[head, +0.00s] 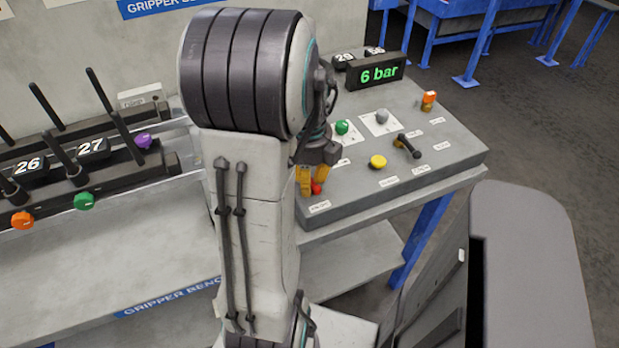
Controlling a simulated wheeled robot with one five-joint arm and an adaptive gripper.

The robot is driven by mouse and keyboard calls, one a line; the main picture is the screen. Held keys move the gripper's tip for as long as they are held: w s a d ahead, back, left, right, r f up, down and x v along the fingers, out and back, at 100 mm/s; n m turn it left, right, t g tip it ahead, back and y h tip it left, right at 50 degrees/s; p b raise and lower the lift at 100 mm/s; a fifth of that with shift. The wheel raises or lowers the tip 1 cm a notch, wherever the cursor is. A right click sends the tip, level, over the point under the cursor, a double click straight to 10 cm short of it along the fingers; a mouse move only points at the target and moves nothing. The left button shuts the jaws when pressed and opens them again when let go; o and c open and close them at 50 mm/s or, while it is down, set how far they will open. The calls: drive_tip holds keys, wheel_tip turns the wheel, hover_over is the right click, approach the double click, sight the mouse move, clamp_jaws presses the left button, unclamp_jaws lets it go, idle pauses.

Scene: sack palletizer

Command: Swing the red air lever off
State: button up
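A small red part (316,188), which looks like the red air lever's end, shows at the front left of the grey control panel (440,165). My gripper (313,182) points down right at it, with its two yellow fingers beside or just above the red part. My arm hides much of that area. I cannot tell whether the fingers touch the red part or how far apart they are. A green display (379,74) on the panel reads "6 bar".
The panel also carries a yellow button (378,162), a black lever (407,146), a green knob (341,127), a grey knob (382,117) and an orange knob (429,98). Racks numbered 26 (28,166) and 27 (91,148) stand left. The panel's front right is clear.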

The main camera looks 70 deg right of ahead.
drive_tip(key=o, duration=0.5)
drive_tip(key=shift+c, duration=0.2)
wheel_tip(320, 180, up, 12)
idle(0.4)
idle(0.8)
